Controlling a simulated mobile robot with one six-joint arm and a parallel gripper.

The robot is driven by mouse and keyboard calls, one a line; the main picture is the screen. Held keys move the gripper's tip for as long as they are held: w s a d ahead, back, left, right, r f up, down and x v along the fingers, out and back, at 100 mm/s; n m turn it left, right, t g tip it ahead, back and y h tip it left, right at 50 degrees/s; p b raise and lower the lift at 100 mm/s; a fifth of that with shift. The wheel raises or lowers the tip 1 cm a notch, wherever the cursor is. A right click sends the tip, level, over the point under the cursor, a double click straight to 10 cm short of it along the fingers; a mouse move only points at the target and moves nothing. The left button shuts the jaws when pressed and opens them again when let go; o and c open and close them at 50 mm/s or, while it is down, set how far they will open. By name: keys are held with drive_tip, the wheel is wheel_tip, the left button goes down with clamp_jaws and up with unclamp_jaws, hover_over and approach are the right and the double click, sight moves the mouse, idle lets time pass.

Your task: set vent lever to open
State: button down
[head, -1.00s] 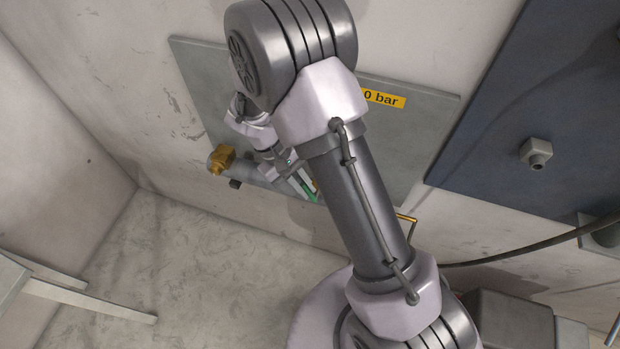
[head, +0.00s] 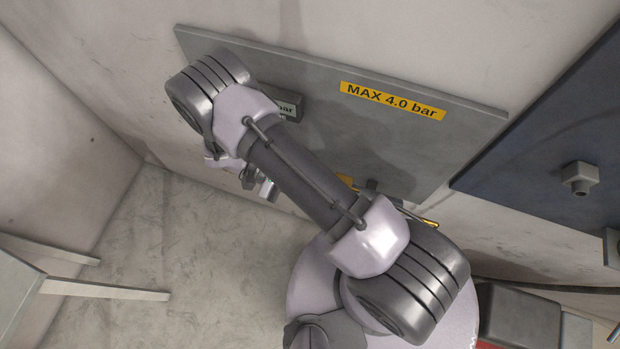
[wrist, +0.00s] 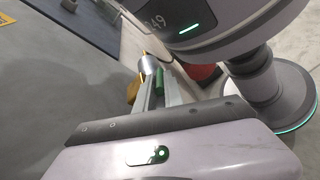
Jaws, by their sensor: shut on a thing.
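My gripper (wrist: 156,92) is at the far end of my arm, low in front of the grey panel (head: 455,125). In the wrist view its two fingers are shut on a narrow green piece (wrist: 160,79), which looks like the grip of the vent lever. A silver, rounded part (wrist: 148,64) shows just beyond the fingertips. In the head view my gripper (head: 266,189) is small and mostly hidden behind my arm. The lever's pivot and its open mark cannot be made out.
The panel bears a yellow "MAX 4.0 bar" label (head: 392,100) and a small dark plate (head: 290,108), partly covered by my arm. A dark blue panel (head: 540,165) with a grey fitting (head: 580,176) is at the right.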

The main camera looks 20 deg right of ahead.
drive_tip(key=shift+f+g+h, duration=0.25)
drive_tip(key=shift+g+h, duration=0.05)
idle(0.4)
drive_tip(key=c, duration=1.5)
unclamp_jaws()
drive_tip(key=shift+o, duration=0.2)
drive_tip(key=v, duration=1.2)
drive_tip(key=shift+c, duration=0.4)
